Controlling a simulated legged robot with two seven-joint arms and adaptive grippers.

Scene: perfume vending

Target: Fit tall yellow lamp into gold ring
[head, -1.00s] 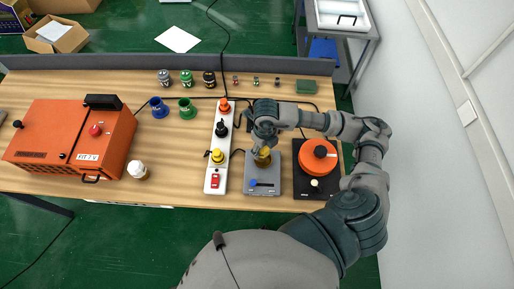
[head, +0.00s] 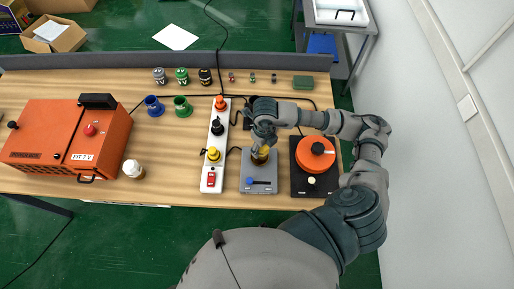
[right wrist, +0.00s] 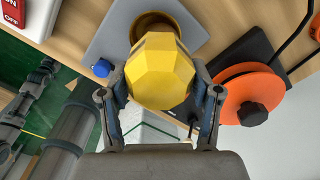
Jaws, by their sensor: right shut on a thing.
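A yellow faceted lamp (right wrist: 160,75) is in the right wrist view, between the two fingers of my right gripper (right wrist: 161,96). The gripper is shut on it. A gold ring (right wrist: 150,22) sits on a grey base unit (right wrist: 112,35) just beyond the lamp and is partly hidden by it. I cannot tell whether the lamp touches the ring. My left gripper is not in view.
A black unit with an orange disc (head: 315,155) stands close on the right.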

